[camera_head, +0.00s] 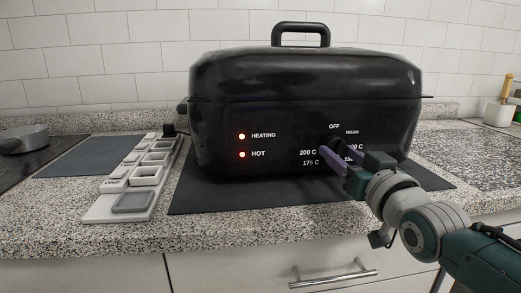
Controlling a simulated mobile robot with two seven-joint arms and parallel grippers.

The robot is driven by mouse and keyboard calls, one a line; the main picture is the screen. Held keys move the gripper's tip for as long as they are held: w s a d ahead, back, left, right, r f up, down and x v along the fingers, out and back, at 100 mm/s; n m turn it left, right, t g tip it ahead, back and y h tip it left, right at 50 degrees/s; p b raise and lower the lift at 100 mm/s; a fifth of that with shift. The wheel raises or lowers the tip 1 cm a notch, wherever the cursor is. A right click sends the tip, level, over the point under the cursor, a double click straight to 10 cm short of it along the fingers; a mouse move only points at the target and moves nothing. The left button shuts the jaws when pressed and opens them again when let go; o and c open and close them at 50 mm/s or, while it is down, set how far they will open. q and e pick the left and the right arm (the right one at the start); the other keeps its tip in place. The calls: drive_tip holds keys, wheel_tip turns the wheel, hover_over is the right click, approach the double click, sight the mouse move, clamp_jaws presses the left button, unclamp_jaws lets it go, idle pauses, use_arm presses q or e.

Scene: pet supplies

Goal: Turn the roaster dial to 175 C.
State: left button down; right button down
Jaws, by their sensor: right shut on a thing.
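The black roaster (260,100) stands on a dark mat (205,200) on the speckled counter. Its front shows two lit lamps marked HEATING and HOT, and dial labels OFF, 200 C and 175 C; labels to the right are partly covered. My right gripper (335,156), with purple fingers, comes in from the right at the roaster front and is shut on the dial (329,145). The fingers and wrist mostly hide the dial, so I cannot tell which mark it points to. My left gripper is not in view.
A pale tray (98,212) with several small square compartments lies left of the mat. A pan (25,137) sits on the dark hob at far left. A white container (499,114) stands at the back right. Drawer handles are below the counter edge.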

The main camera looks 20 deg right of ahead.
drive_tip(key=shift+r, duration=0.1)
idle(0.4)
drive_tip(key=shift+c, duration=1.4)
unclamp_jaws()
drive_tip(key=shift+s, duration=0.1)
drive_tip(key=shift+s+a, duration=0.1)
drive_tip(key=shift+s, duration=0.15)
drive_tip(key=s+a+p, duration=0.1)
drive_tip(key=s+p, duration=0.1)
drive_tip(key=s, duration=0.7)
drive_tip(key=shift+a+f, duration=0.2)
drive_tip(key=shift+a, duration=0.05)
